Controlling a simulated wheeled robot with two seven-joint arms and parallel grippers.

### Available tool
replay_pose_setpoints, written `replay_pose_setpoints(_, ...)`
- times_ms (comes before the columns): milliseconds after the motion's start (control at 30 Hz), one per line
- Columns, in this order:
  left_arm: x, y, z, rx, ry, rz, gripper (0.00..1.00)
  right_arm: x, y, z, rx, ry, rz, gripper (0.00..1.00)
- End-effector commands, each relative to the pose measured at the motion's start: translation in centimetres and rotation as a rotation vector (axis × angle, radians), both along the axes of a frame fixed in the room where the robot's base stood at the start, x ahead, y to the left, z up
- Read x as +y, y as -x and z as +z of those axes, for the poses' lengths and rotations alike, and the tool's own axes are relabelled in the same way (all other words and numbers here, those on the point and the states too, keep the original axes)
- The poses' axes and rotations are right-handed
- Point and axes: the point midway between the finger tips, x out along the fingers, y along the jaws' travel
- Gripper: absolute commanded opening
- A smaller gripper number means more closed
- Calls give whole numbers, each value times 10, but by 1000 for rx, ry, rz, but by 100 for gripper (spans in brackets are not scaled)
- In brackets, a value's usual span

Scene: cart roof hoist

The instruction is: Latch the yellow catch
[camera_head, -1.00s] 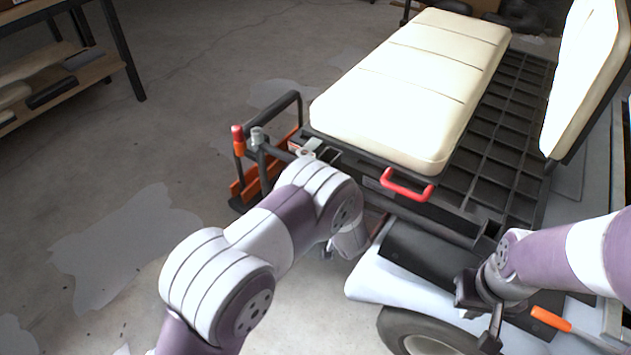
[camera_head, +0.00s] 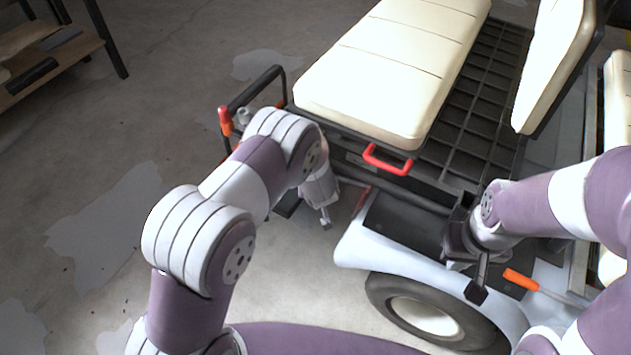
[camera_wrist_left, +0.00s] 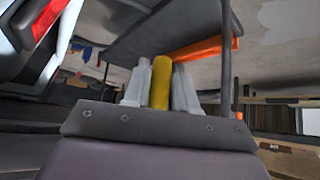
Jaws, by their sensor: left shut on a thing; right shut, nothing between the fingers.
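In the left wrist view a yellow bar, apparently the yellow catch (camera_wrist_left: 160,92), stands upright between the two pale fingers of my left gripper (camera_wrist_left: 160,68). The gripper is shut on it. My right gripper (camera_head: 476,291) is shut and empty. It hangs above the cart's fender, well to the right of the catch.
A red handle (camera_head: 388,160) is on the seat base, below the cream cushion (camera_head: 385,75). An orange-gripped lever (camera_head: 521,279) lies close to my right gripper. A dark tube frame (camera_head: 262,84) stands behind my left arm. Open floor (camera_head: 105,230) lies to the left.

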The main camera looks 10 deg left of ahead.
Motion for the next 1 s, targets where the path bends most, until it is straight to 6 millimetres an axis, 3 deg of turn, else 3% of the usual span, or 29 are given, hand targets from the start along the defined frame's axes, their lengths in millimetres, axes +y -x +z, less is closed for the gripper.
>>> replay_pose_setpoints(433, -1, 2, -2, 9, 9, 0, 0, 0, 0, 0, 0, 0, 0, 0)
replay_pose_setpoints(467, -1, 2, -2, 9, 9, 0, 36, 0, 0, 0, 0, 0, 0, 0)
replay_pose_setpoints(500, -1, 2, -2, 8, 9, 0, 48, 0, 0, 0, 0, 0, 0, 0)
replay_pose_setpoints(833, -1, 3, 3, 4, 7, -1, 48, 0, 0, 2, 0, 0, 0, 0)
replay_pose_setpoints(1000, -7, 24, 34, 4, 8, -3, 48, 0, 0, 15, 0, 0, 0, 0)
